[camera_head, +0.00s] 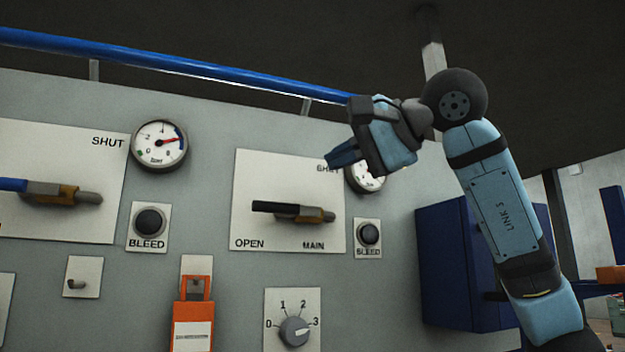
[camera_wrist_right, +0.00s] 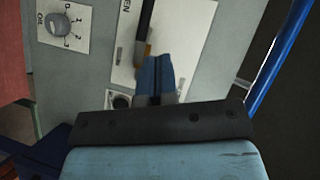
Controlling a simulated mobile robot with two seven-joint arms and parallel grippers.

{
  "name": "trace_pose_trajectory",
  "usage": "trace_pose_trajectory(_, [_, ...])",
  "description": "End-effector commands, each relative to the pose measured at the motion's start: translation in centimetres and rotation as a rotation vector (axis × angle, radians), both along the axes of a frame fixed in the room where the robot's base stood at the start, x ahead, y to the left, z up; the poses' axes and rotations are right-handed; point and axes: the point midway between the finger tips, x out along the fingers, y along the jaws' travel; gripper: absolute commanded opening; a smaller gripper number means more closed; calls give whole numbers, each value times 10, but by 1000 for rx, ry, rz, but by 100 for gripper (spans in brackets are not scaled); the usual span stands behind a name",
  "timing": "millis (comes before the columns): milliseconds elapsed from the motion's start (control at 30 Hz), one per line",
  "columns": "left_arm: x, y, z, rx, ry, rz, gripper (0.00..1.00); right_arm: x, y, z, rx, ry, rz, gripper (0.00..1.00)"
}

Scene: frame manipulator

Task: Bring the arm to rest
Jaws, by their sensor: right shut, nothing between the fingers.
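My right arm (camera_head: 496,200) comes up from the lower right in the head view. My right gripper (camera_head: 340,158) is shut and empty, in front of the upper right of the MAIN valve plate (camera_head: 270,180). It partly covers the plate's upper label and the right gauge (camera_head: 366,178). In the right wrist view the closed blue fingers (camera_wrist_right: 155,77) point at the panel. The black MAIN handle (camera_head: 275,208) lies level, pointing left toward OPEN, below and apart from the gripper. My left gripper is not in view.
A blue pipe (camera_head: 180,66) runs along the panel top, passing behind my right gripper. A dark blue cabinet (camera_head: 455,265) stands right of the panel, beside my forearm. An orange lockout tag (camera_head: 193,312) and a rotary knob (camera_head: 295,331) are low on the panel.

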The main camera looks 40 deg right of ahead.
Motion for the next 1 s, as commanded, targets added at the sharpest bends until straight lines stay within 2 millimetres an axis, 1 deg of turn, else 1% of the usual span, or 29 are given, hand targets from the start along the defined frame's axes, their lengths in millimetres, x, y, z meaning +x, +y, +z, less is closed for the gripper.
trace_pose_trajectory(33, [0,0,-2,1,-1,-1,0,-6,-2,1,1,-2,0,0])
trace_pose_trajectory(100, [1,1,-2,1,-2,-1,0,-11,-4,2,1,-2,1,0])
trace_pose_trajectory(200, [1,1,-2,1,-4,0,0,-15,-5,3,0,0,0,0])
trace_pose_trajectory(767, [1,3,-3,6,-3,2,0,-15,-5,4,0,0,1,0])
trace_pose_trajectory(867, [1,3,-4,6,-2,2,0,-9,0,-2,8,15,20,0])
trace_pose_trajectory(967, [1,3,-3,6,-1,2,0,8,16,-20,45,71,85,0])
trace_pose_trajectory(1000, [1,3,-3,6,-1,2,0,18,27,-32,71,107,127,0])
